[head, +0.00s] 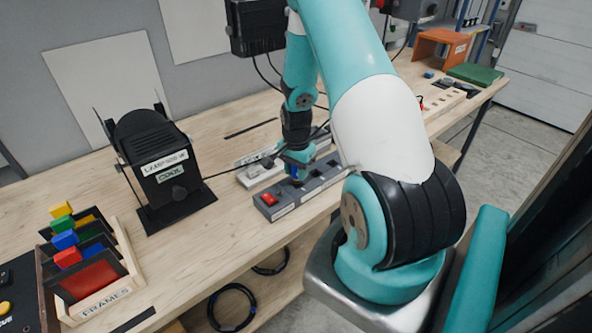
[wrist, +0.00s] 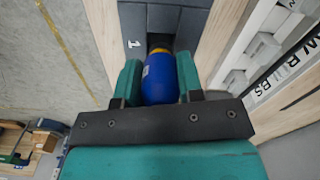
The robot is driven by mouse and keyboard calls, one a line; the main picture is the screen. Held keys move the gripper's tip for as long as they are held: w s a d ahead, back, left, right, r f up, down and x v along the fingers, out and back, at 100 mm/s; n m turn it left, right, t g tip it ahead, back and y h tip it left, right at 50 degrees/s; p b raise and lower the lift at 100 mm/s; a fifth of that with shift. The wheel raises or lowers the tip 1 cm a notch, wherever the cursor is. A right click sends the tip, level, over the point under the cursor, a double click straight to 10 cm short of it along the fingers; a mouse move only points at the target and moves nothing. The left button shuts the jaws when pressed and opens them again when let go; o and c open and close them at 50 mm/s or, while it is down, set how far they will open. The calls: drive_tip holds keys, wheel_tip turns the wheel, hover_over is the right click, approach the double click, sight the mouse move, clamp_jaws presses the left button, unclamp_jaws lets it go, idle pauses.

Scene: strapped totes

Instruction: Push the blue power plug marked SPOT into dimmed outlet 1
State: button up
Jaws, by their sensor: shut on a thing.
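The blue power plug (wrist: 159,80) is between the two teal fingers of my gripper (wrist: 160,78), which is shut on it. A yellow part shows at the plug's far end, at a dark square opening in the grey outlet strip (wrist: 146,18). A white "1" is printed beside that opening. Whether the plug is seated or only at the mouth cannot be told. In the head view my gripper (head: 296,168) is low over the grey strip (head: 283,208), with a bit of the blue plug (head: 294,173) showing. The SPOT marking is not readable.
A red switch (head: 269,199) sits on the strip's near end.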

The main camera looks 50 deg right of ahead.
sight(296, 178)
drive_tip(key=shift+f+b, duration=1.15)
drive_tip(key=shift+f, duration=0.4)
drive_tip(key=o, duration=1.1)
wheel_tip(296, 178, up, 18)
drive_tip(key=b, duration=0.3)
drive_tip(key=shift+f, duration=0.25)
